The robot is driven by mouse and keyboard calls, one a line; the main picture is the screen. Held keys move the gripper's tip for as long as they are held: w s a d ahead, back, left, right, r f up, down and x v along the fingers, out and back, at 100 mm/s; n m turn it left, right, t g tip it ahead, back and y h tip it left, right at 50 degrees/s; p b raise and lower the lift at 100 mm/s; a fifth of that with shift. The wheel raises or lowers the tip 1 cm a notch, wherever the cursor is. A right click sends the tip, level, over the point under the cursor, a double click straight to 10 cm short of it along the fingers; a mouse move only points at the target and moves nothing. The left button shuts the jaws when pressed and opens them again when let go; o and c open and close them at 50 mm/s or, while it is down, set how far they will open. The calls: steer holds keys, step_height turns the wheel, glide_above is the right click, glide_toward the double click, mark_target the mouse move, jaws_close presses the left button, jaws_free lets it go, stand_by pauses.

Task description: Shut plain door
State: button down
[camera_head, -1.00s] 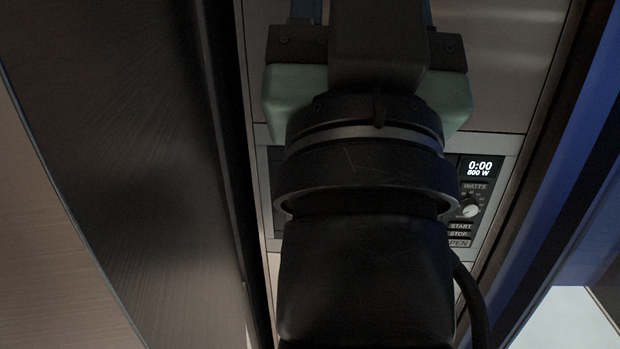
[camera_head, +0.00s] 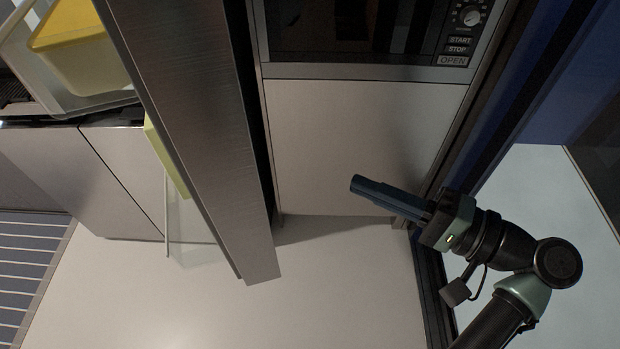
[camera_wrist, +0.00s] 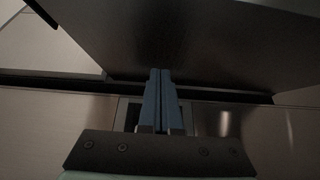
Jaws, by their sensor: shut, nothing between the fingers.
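A tall brushed-metal door (camera_head: 195,110) stands open, seen steeply from the side, with its lower end above the pale floor. I take it as the plain door. My gripper (camera_head: 357,185) is to the right of the door in the head view, with its blue fingers together, empty and pointing left towards it. A gap shows between fingertips and door there. In the wrist view the shut fingers (camera_wrist: 160,72) point up at a broad dark metal surface (camera_wrist: 190,40), probably the door; contact cannot be told. No handle is visible.
A built-in microwave (camera_head: 360,30) sits above a plain cabinet panel (camera_head: 360,140) behind the gripper. Yellow container (camera_head: 85,60) and a clear bin (camera_head: 190,235) are left of the door. A dark blue upright is at right. Floor (camera_head: 330,300) is clear.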

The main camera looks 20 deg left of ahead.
steer(key=a+p, duration=0.3)
steer(key=a, duration=1)
steer(key=shift+s, duration=0.15)
steer(key=shift+p, duration=0.3)
